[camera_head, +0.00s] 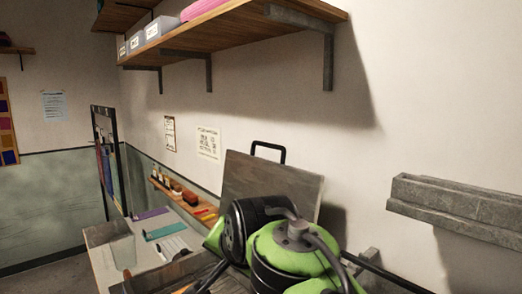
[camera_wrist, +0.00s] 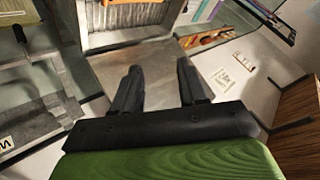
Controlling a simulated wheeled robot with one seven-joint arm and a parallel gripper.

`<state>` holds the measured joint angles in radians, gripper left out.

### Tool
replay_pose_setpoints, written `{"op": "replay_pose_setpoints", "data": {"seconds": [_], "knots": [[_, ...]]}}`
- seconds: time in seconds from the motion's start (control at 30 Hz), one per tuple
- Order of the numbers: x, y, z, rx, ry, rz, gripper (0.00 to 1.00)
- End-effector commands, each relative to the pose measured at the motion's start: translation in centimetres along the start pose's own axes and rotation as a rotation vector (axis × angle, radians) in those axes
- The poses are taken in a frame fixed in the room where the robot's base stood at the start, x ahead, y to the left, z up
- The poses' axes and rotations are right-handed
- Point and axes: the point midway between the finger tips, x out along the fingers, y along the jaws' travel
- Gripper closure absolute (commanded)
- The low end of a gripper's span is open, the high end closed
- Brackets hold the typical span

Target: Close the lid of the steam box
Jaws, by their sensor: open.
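The steam box's lid (camera_head: 262,178) stands raised against the wall in the head view, a flat grey-brown panel with a black bar handle (camera_head: 269,147) at its top edge. My green arm hides the box body below it in that view. In the wrist view, a grey panel that looks like the lid (camera_wrist: 112,68) lies beyond my gripper (camera_wrist: 159,67), with what looks like the box's open, light-walled inside (camera_wrist: 125,39) above it. My gripper's two dark fingers are apart with nothing between them. They overlap the panel in the picture; I cannot tell whether they touch it.
A worktable (camera_head: 117,259) with coloured cloths runs off to the left. A small wall ledge (camera_head: 183,193) holds bottles. A wooden shelf (camera_head: 235,38) with metal brackets hangs overhead. A grey stone-like ledge (camera_head: 455,206) juts from the wall at right.

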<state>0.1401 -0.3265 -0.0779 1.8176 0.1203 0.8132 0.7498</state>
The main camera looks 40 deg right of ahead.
Motion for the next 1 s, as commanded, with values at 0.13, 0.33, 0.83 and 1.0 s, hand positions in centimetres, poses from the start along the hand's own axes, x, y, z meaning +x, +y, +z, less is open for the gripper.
{"op": "replay_pose_setpoints", "data": {"seconds": [0.13,0.33,0.83,1.0], "knots": [[0.6,-2.3,-5.9,0.255,0.109,-0.024,0.58],[1.4,-4.9,-16.6,0.728,0.319,-0.131,0.58],[3.7,-5.9,-29.0,1.234,0.531,-0.372,0.58],[7.1,-6.1,-31.5,1.232,0.529,-0.371,0.58]]}}
